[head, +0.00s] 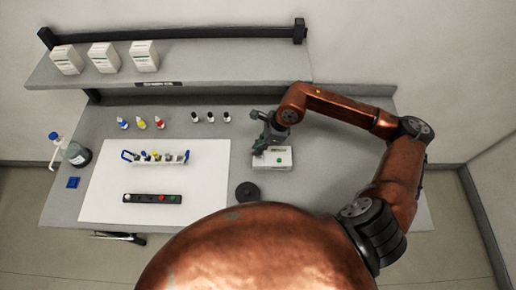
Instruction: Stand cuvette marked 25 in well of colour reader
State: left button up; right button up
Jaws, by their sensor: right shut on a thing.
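The colour reader, a small white box (283,152) with a green spot on top, stands on the right part of the bench. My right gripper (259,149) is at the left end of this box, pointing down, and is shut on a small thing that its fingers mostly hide. I take it for a cuvette; no mark can be read, and I cannot tell whether it is in the well. A white rack (172,162) with several cuvettes with coloured tops stands on the white mat. My left gripper is out of view.
A dark strip with coloured spots (152,198) lies on the white mat (205,185). A black disc (247,191) lies in front of the reader. Small bottles (141,124) and dark-capped vials (211,118) stand behind. A shelf (210,70) overhangs the back. The bench is clear right of the reader.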

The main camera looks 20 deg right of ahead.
jog(key=shift+b, duration=0.3)
dwell(0.7)
jog(key=shift+f, duration=0.15)
jog(key=shift+f+b, duration=1.3)
jog(key=shift+b, duration=0.15)
jog(key=shift+r, duration=0.1)
jog(key=shift+r, duration=0.2)
jog(key=shift+r+p, duration=0.75)
jog(key=shift+r, duration=0.45)
jog(key=shift+f+b, duration=0.25)
jog(key=shift+b, duration=0.25)
